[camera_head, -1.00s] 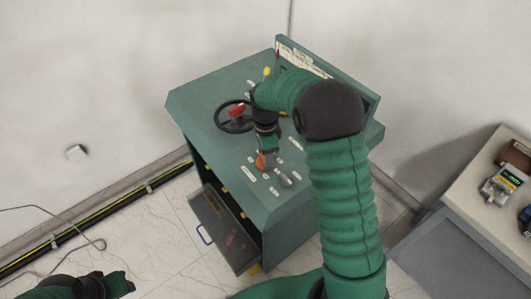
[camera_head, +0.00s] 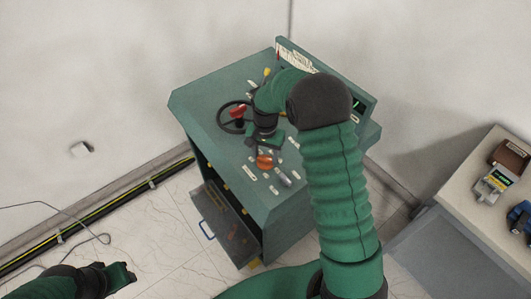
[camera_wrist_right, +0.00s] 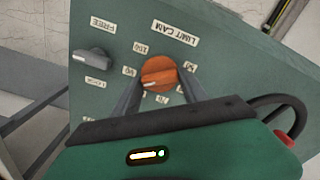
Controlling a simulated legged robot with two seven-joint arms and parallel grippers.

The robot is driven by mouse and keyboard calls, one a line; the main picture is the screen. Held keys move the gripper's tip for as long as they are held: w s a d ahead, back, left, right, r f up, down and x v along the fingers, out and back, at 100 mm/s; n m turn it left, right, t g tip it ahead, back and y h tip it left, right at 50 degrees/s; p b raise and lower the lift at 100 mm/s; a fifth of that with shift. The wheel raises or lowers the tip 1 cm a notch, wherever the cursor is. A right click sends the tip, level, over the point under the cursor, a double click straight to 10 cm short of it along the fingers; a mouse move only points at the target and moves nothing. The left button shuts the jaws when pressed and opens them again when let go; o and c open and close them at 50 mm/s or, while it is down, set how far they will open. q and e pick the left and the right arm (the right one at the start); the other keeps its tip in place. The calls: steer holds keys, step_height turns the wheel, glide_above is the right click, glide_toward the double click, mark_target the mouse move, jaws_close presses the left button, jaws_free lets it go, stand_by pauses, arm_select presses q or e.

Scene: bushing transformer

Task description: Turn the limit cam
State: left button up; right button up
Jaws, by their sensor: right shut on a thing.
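The limit cam is an orange round knob (camera_wrist_right: 158,73) on the green panel, with an upside-down "LIMIT CAM" label (camera_wrist_right: 172,33) and number labels around it. A white mark shows on the knob's lower left in the right wrist view. The knob also shows in the head view (camera_head: 264,162). My right gripper (camera_wrist_right: 162,78) has one dark finger on either side of the knob and is shut on it. It also shows over the panel in the head view (camera_head: 263,155). My left gripper (camera_head: 122,274) is at the lower left, far from the cabinet; its jaws are unclear.
A grey FREE/LOCK switch (camera_wrist_right: 92,60) sits beside the knob. A black handwheel (camera_head: 233,118) and red handle (camera_head: 237,112) are farther back on the panel. An open drawer (camera_head: 222,222) juts from the cabinet. A side table (camera_head: 465,200) with devices stands at the right.

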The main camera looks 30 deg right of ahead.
steer(key=n+p, duration=0.1)
steer(key=n, duration=0.2)
steer(key=shift+w+r+n, duration=0.1)
steer(key=shift+n, duration=0.3)
steer(key=n+p, duration=0.1)
steer(key=n, duration=0.2)
steer(key=shift+n, duration=0.3)
steer(key=n+p, duration=0.1)
steer(key=n, duration=0.5)
steer(key=shift+p, duration=0.4)
steer(key=n+p, duration=0.2)
steer(key=n, duration=0.4)
steer(key=shift+n, duration=0.3)
steer(key=n+p, duration=0.2)
steer(key=n, duration=0.4)
steer(key=o, duration=1.1)
steer(key=shift+o, duration=1.4)
